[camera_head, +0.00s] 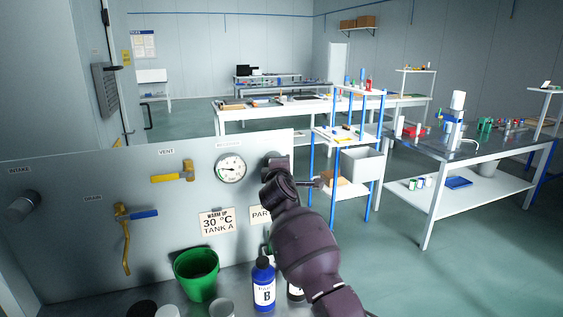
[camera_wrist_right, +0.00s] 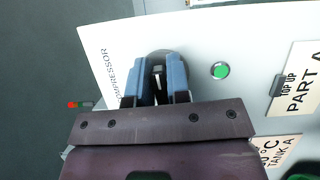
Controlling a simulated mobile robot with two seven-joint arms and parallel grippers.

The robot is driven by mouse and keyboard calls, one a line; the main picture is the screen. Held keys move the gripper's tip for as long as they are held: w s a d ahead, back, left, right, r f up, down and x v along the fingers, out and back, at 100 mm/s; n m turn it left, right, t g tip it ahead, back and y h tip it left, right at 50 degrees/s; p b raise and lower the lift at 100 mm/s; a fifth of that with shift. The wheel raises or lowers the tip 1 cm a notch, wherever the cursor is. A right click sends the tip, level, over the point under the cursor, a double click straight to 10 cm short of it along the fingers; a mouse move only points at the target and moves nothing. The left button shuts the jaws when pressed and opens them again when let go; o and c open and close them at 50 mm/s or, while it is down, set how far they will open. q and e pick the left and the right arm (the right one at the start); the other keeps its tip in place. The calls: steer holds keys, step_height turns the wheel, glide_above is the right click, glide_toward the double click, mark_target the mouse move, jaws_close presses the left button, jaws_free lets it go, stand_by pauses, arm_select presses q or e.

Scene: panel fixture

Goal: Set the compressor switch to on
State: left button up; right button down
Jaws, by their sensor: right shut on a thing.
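The compressor switch (camera_wrist_right: 159,72) shows in the right wrist view as a dark rotary knob on the white panel, beside a label that reads "…PRESSOR". My right gripper (camera_wrist_right: 160,92) is shut on its handle, with one blue-grey finger on each side. The fingers and the gripper body hide part of the knob. A green round lamp (camera_wrist_right: 220,70) sits to the right of it and looks bright. In the head view my right arm reaches to the panel's right end and covers most of the switch area. My left gripper is not in view.
The panel (camera_head: 110,235) carries a gauge (camera_head: 231,168), two valves with yellow and blue levers (camera_head: 175,176) and (camera_head: 143,214), and a dark intake knob (camera_head: 22,206). A green bucket (camera_head: 197,272) and a blue bottle (camera_head: 263,285) stand below. Tables stand behind.

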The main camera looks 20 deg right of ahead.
steer(key=shift+f+m, duration=0.15)
steer(key=shift+m, duration=0.15)
stand_by(0.4)
steer(key=c, duration=1.2)
jaws_free()
steer(key=shift+o, duration=0.2)
steer(key=v, duration=1)
steer(key=shift+s+r+p, duration=0.2)
steer(key=shift+s+p, duration=0.2)
steer(key=shift+p, duration=0.05)
steer(key=shift+a, duration=0.1)
